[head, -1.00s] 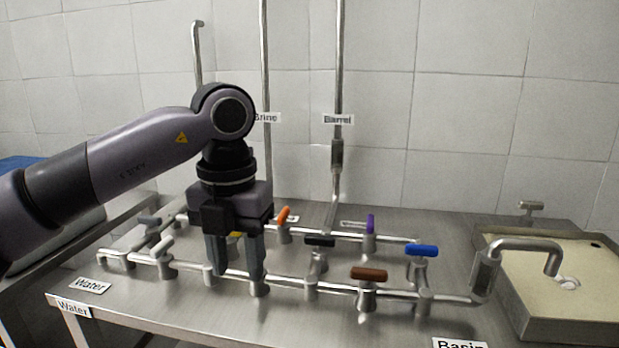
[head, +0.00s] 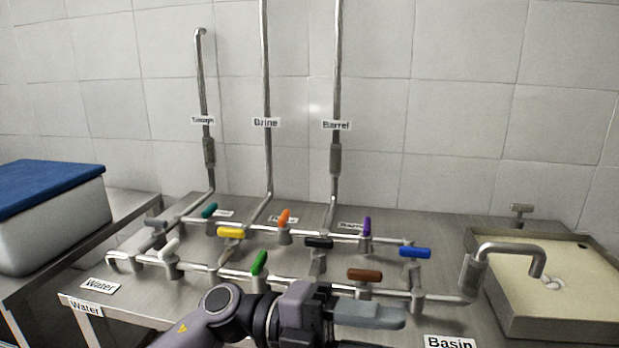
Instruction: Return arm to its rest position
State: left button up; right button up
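My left arm comes in at the bottom of the head view, and its gripper (head: 385,328) points right, low in front of the pipework. One grey finger shows clearly; the other is mostly cut off by the bottom edge, so its opening is hard to judge. No object shows at the fingers. The green valve handle (head: 259,262) stands tilted on the front pipe, just above my wrist and apart from the gripper. The brown handle (head: 365,275) lies sideways above the fingers. My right gripper is not in view.
White (head: 171,247), yellow (head: 231,232), black (head: 319,243), orange (head: 285,217), purple (head: 367,227) and blue (head: 415,253) handles sit on the pipes. A basin (head: 560,328) with a spout is at right. A blue-lidded container (head: 55,235) is at left.

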pick_arm(q)
jog(key=w+a+f+n+t+h+p, duration=0.15)
jog(key=w+a+n+t+h, duration=0.35)
jog(key=n+t, duration=0.95)
jog(key=w+a+f+n+t+y+p, duration=0.1)
jog(key=w+a+f+n+t+y, duration=0.1)
jog(key=a+f+n+t+y, duration=0.95)
jog(key=s+a+f+n+g+y, duration=0.4)
jog(key=s+f, duration=0.3)
jog(key=f, duration=0.2)
jog(key=s+a+f+n+g+y+p, duration=0.1)
jog(key=s+a+f+n+g+y, duration=0.4)
jog(key=f, duration=0.5)
jog(key=s+a+y, duration=0.1)
jog(key=s+a, duration=0.1)
jog(key=s, duration=0.1)
jog(key=shift+s+f+p, duration=0.15)
jog(key=shift+s+p, duration=0.05)
jog(key=shift+p, duration=0.1)
